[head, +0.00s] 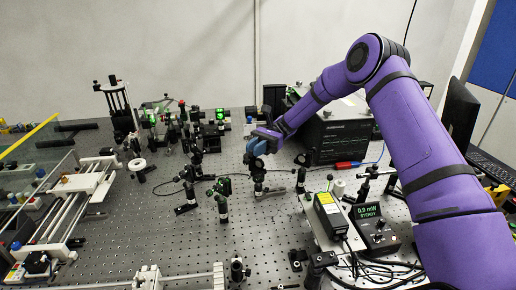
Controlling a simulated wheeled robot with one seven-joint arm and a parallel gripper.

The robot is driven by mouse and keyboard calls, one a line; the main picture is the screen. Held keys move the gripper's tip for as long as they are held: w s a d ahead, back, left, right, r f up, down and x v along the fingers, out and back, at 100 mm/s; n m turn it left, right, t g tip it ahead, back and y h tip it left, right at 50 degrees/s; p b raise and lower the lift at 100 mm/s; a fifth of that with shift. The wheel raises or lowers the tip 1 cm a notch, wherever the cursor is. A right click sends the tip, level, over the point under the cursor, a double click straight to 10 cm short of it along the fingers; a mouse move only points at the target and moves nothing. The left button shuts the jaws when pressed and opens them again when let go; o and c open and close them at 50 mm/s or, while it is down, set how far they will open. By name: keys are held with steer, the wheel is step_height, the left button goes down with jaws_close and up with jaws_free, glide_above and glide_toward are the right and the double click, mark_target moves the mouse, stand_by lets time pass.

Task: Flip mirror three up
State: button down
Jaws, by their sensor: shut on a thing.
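My gripper (263,145), with blue fingers at the end of my purple-sleeved arm, is near the middle of the bench. It is shut on the upper part of a dark post-mounted optic (258,173). The fingers hide much of that optic's top, so I cannot tell whether its mirror is up or down. No number shows, so I cannot confirm that it is mirror three. Other dark post mounts stand to the left, including one with green light on it (223,187) and one farther back (196,157).
A meter (371,212) reads 0.9 mW STEADY at the right, beside a yellow-labelled box (328,213). A large black unit (342,132) stands behind my gripper. Crowded optics (180,125) fill the back left. The perforated bench (165,235) has bare room at front left.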

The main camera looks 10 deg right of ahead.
steer(key=c, duration=1.1)
jaws_free()
steer(key=shift+w+d, duration=0.1)
steer(key=v, duration=1)
steer(key=shift+w+d+f, duration=0.1)
steer(key=shift+w+d, duration=0.1)
steer(key=shift+d, duration=0.05)
